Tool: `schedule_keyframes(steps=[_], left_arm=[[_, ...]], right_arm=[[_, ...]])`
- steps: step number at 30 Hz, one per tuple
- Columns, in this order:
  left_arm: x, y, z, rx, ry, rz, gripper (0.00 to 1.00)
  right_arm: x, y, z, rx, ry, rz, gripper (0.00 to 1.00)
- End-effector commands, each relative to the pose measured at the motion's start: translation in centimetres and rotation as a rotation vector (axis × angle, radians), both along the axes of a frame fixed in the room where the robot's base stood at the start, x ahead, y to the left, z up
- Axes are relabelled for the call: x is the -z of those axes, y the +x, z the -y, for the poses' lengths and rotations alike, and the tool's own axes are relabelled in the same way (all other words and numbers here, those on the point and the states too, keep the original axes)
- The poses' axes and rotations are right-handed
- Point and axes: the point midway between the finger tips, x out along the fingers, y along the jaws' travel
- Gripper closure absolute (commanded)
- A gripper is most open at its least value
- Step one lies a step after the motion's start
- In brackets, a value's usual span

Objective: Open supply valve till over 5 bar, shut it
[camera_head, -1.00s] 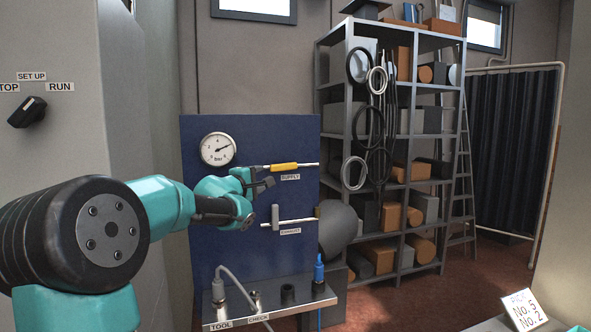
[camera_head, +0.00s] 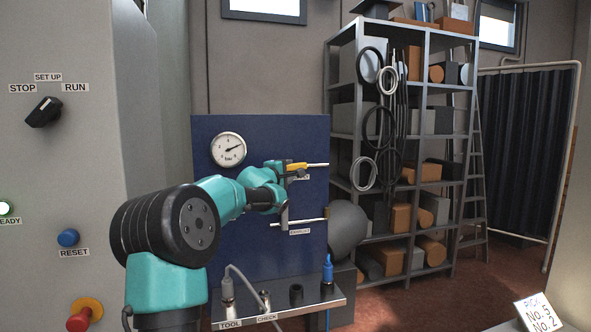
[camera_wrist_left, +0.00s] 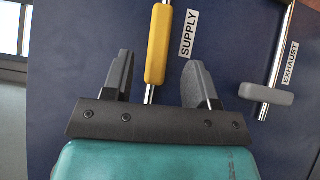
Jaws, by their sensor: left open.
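The yellow supply valve handle (camera_head: 297,166) lies in line with its silver pipe on the blue panel (camera_head: 215,190). My left gripper (camera_head: 287,173) is at this handle. In the left wrist view my gripper (camera_wrist_left: 160,72) is open, its two dark fingers on either side of the lower end of the yellow handle (camera_wrist_left: 157,45), with gaps on both sides. The SUPPLY label (camera_wrist_left: 188,34) is beside the handle. The round bar gauge (camera_head: 228,149) has its needle pointing up and to the right; its exact value is too small to read. My right gripper is not in view.
The grey exhaust handle (camera_wrist_left: 266,93) stands across its pipe, right of the supply valve. A ledge (camera_head: 325,302) with connectors and a hose juts out below the panel. A grey cabinet (camera_head: 95,150) with a knob and buttons stands left. Shelving (camera_head: 333,120) is behind right.

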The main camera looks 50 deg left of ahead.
Motion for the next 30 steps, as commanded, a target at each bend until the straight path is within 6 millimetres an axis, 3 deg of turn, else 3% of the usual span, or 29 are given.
schedule_keyframes(steps=[12, 25, 30], left_arm=[[-0.2, 5.2, -1.8, 0.0, 0.0, 0.0, 0.47], [-0.2, 5.9, -2.0, 0.0, 0.0, 0.0, 0.47], [-0.2, 5.9, -2.0, 0.0, 0.001, 0.0, 0.62]], right_arm=[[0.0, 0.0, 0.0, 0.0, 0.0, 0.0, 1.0], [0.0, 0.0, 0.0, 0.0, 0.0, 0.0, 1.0], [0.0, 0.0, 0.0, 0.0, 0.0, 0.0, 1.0]])
